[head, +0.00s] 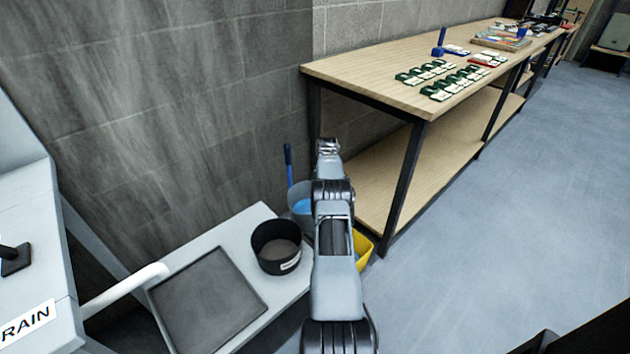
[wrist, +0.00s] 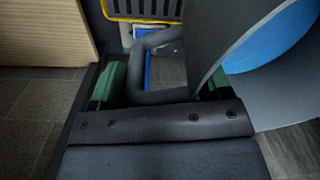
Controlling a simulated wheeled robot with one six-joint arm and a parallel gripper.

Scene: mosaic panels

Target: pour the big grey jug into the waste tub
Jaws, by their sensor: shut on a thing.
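My gripper (wrist: 163,90) is shut around the grey loop handle (wrist: 138,72) of the big grey jug (wrist: 207,30), with green finger pads on either side in the wrist view. The jug's curved wall fills the upper right, with a round blue area beside it. In the head view a grey vessel (head: 294,192) with blue inside, apparently this jug, is partly hidden behind my arm; my gripper is hidden there. A round black tub (head: 266,260) with a white label stands on the light bench to the left. The label is too small to read, so I cannot tell if it is the waste tub.
A shallow dark tray (head: 207,304) lies on the light bench (head: 172,262). A yellow container (head: 361,247) is right of my arm, low by the wooden table (head: 365,75). A blue handle (head: 288,165) stands near the wall. The floor to the right is clear.

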